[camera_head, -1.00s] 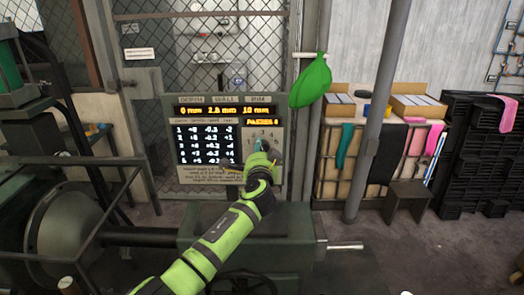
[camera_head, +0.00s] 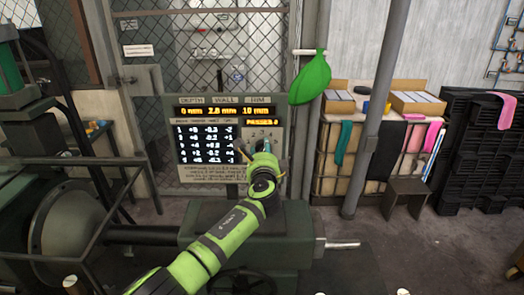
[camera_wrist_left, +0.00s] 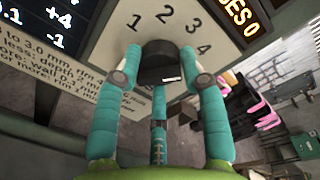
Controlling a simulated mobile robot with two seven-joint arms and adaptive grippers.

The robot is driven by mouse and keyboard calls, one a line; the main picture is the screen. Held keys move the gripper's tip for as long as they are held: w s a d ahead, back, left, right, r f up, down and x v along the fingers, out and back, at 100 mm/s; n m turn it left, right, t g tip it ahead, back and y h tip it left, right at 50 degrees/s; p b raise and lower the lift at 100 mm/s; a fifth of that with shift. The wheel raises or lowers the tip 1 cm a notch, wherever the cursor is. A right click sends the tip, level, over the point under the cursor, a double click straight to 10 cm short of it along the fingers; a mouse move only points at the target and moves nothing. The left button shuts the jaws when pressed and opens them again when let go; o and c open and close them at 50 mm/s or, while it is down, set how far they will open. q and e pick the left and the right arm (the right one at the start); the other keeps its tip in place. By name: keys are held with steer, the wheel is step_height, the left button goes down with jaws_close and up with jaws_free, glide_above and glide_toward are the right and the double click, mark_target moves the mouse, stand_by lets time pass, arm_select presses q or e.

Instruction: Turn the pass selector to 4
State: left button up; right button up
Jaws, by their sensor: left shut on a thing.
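The pass selector is a dark round knob (camera_wrist_left: 160,62) on a pale dial plate (camera_wrist_left: 205,20) marked 1, 2, 3 and 4 in the left wrist view. My left gripper (camera_wrist_left: 162,75) has teal fingers closed around the knob. A small white mark shows on the knob's near side, but I cannot tell which number the knob points to. In the head view my left gripper (camera_head: 262,148) is at the dial on the right of the control panel (camera_head: 215,174) and hides most of the knob. My right gripper is not in view.
The orange passes readout (camera_wrist_left: 238,16) shows 0 in the left wrist view. A green bag-like thing (camera_head: 311,80) hangs right of the panel. A grey pole (camera_head: 375,120) and a shelf with boxes (camera_head: 418,104) stand further right. Dark machinery (camera_head: 60,235) fills the lower left.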

arm_select(q)
steer(key=shift+d+r+m, duration=0.1)
steer(key=shift+r+m, duration=0.2)
steer(key=o, duration=1.2)
steer(key=shift+c, duration=0.2)
steer(key=shift+w+f, duration=0.1)
steer(key=shift+f, duration=0.1)
steer(key=s, duration=1.2)
steer(key=shift+d+r, duration=0.15)
steer(key=shift+r, duration=0.25)
steer(key=shift+f, duration=0.1)
